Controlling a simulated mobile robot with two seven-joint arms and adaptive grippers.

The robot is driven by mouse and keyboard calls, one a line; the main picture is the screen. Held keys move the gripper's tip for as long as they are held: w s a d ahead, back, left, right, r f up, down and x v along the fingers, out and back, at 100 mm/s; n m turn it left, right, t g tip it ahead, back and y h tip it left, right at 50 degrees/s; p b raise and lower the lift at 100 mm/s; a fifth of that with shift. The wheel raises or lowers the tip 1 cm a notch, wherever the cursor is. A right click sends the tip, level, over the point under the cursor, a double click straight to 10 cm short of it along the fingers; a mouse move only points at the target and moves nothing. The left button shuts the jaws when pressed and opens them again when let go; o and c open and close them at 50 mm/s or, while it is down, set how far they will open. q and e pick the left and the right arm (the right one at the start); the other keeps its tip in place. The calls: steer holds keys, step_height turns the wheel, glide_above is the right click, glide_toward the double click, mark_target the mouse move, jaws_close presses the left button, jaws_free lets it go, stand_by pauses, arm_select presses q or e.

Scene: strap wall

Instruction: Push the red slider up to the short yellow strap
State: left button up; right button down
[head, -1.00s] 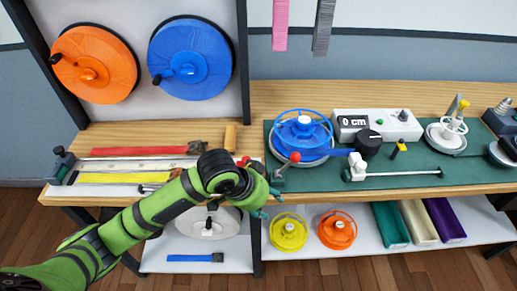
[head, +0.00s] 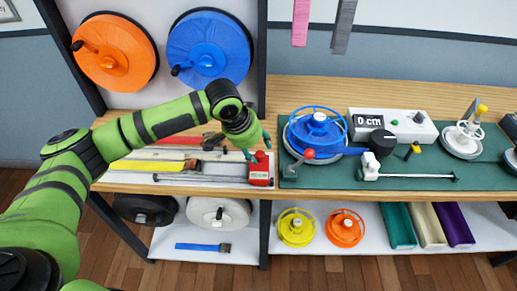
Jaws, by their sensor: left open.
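The red slider (head: 260,169) is a red block at the right end of the measuring board (head: 215,170), near the bench's front edge. The short yellow strap (head: 145,166) lies flat on the board to its left, with a clear stretch of board between them. A thin metal rail (head: 190,180) runs along the board's front. My left gripper (head: 257,145) is open, with teal fingertips just above and behind the slider in the picture; I cannot tell whether they touch it. My left arm partly hides the red strap (head: 172,138) behind. My right gripper is not in view.
Orange (head: 112,55) and blue (head: 208,55) reels hang behind. Several reels and bins fill the lower shelf.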

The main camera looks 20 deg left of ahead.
mark_target(259, 167)
arm_select(q)
steer(key=shift+x, duration=1.3)
jaws_close()
